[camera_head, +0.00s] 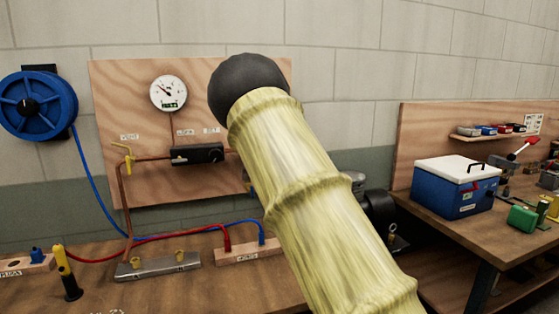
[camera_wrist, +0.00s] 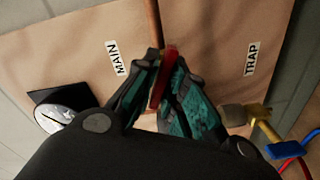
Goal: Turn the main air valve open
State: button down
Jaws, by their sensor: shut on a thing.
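In the wrist view my gripper (camera_wrist: 164,80) is shut on a narrow red lever (camera_wrist: 158,84), with a green-padded finger on each side of it. The lever stands in line with a copper pipe (camera_wrist: 153,22) on the plywood board. A MAIN label (camera_wrist: 115,57) is to its left and a TRAP label (camera_wrist: 251,58) to its right. The valve body behind the lever is mostly hidden by the fingers. In the head view my yellow-sleeved arm covers this part of the board, and neither the gripper nor the red lever can be made out there.
A round gauge (camera_head: 168,93), a black unit (camera_head: 196,154) and a yellow-handled valve (camera_head: 124,153) are on the board. A brass valve (camera_wrist: 262,122) shows below TRAP. Red and blue hoses cross the bench.

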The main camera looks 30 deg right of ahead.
jog(key=n+b, duration=0.4)
jog(key=n, duration=0.1)
jog(key=shift+f+b, duration=0.35)
jog(key=shift+b, duration=0.05)
jog(key=shift+n, duration=0.3)
jog(key=c, duration=1.6)
grip_release()
jog(key=shift+a+r, duration=0.1)
jog(key=shift+r, duration=0.05)
jog(key=shift+o, duration=0.2)
jog(key=shift+s, duration=0.1)
jog(key=v, duration=1.1)
jog(key=shift+s, duration=0.4)
